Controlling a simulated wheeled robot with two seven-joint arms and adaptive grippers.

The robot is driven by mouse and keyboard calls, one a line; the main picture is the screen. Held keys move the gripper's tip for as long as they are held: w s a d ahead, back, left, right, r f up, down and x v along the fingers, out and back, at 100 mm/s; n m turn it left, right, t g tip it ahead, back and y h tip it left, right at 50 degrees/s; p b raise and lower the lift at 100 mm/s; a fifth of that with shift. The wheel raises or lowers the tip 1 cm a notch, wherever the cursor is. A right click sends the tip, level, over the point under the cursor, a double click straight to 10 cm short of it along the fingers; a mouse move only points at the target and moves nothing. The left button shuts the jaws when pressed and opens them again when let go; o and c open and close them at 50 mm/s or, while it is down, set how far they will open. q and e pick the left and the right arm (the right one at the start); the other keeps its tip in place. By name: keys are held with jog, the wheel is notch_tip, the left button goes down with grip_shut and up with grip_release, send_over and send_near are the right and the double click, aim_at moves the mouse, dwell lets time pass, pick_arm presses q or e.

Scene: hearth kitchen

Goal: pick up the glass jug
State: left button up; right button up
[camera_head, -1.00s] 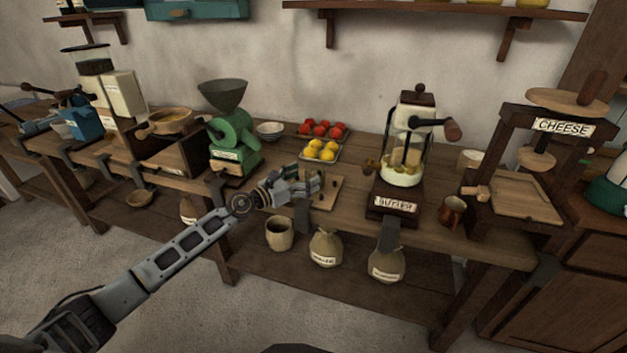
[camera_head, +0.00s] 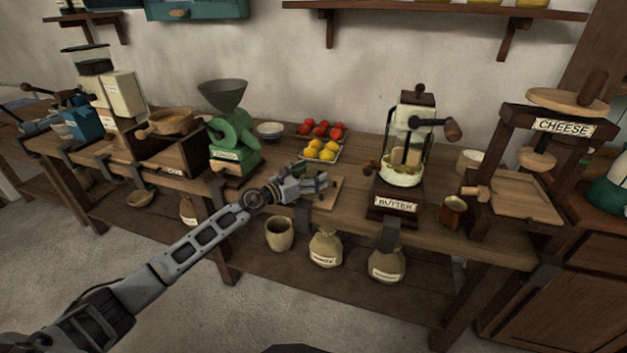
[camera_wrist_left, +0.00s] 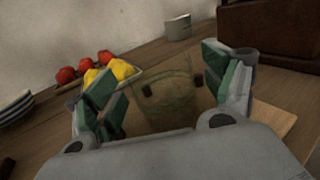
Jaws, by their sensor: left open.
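The glass jug (camera_wrist_left: 168,98) is clear, with faint greenish outlines, and shows in the left wrist view between the fingers of my left gripper (camera_wrist_left: 166,82). It stands at or near a wooden board (camera_wrist_left: 272,118). The fingers are spread, one on each side of the jug, with no clear contact. In the head view my left gripper (camera_head: 322,183) is over the counter's front part, by the board (camera_head: 327,196). The jug is too faint to make out for sure there. My right gripper is not in view.
Trays of red tomatoes (camera_head: 322,129) and yellow fruit (camera_head: 321,150) lie behind the gripper. The butter churn (camera_head: 395,205) stands to the right, the green grinder (camera_head: 233,145) to the left. A brown mug (camera_head: 453,211) is near the cheese press (camera_head: 520,198).

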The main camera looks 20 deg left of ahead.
pick_arm(q)
jog(key=c, duration=0.9)
jog(key=shift+c, duration=1.6)
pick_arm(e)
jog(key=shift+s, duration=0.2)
pick_arm(q)
jog(key=shift+r, duration=0.1)
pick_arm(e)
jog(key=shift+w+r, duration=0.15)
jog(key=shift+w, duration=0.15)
